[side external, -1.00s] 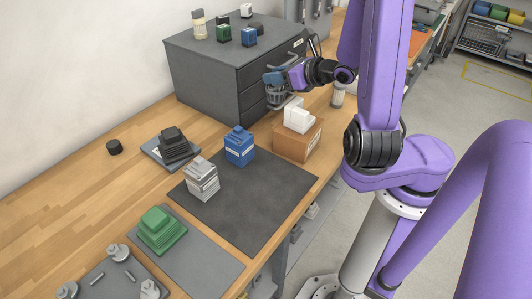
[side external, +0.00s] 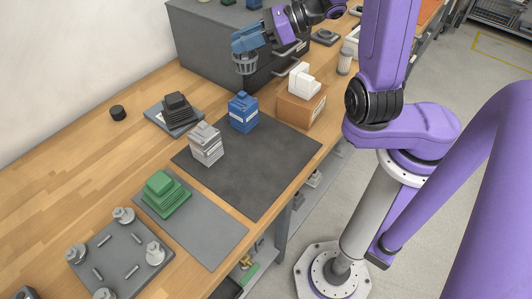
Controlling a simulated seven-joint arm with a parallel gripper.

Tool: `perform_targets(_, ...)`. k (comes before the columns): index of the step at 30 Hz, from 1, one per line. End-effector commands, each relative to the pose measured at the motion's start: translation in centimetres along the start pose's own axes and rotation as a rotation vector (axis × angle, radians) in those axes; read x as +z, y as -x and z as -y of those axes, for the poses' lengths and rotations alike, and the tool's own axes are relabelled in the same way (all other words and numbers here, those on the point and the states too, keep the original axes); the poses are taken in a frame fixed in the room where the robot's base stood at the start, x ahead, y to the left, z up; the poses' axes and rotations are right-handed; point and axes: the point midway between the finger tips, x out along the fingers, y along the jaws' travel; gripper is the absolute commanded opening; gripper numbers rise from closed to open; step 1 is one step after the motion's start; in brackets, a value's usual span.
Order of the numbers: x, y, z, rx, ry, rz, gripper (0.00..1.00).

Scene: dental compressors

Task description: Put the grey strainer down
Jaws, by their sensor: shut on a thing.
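The grey strainer (side external: 245,64) is a small basket-like piece with slotted sides. My gripper (side external: 248,42), with blue fingers, is shut on its top and holds it in the air, in front of the dark grey drawer cabinet (side external: 205,62). In the picture, the strainer hangs above the blue block stack (side external: 243,113) and clear of it. The fingers hide the strainer's upper part.
A dark mat (side external: 258,165) bears the blue stack and a light grey stack (side external: 206,145). A cardboard box (side external: 302,107) with white pieces stands at the right. A green stack (side external: 165,193), a black stack (side external: 177,110) and a fixture plate (side external: 118,255) stand left. Bare wood lies at far left.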

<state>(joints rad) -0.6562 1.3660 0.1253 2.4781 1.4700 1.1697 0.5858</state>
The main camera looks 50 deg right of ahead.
Motion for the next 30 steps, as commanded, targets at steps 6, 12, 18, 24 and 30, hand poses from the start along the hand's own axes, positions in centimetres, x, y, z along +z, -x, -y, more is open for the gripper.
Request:
perform_targets(6,0.3,-1.5,-7.8,0.475,0.195,0.001,0.02)
perform_targets(12,-0.4,0.0,-12.6,0.804,0.332,0.001,0.02)
perform_targets(18,-1.2,2.1,-15.2,1.041,0.431,0.0,0.02)
perform_targets(24,-2.8,2.8,-16.1,1.146,0.468,0.001,0.02)
perform_targets(30,-5.2,1.7,-16.1,1.142,0.466,0.001,0.02)
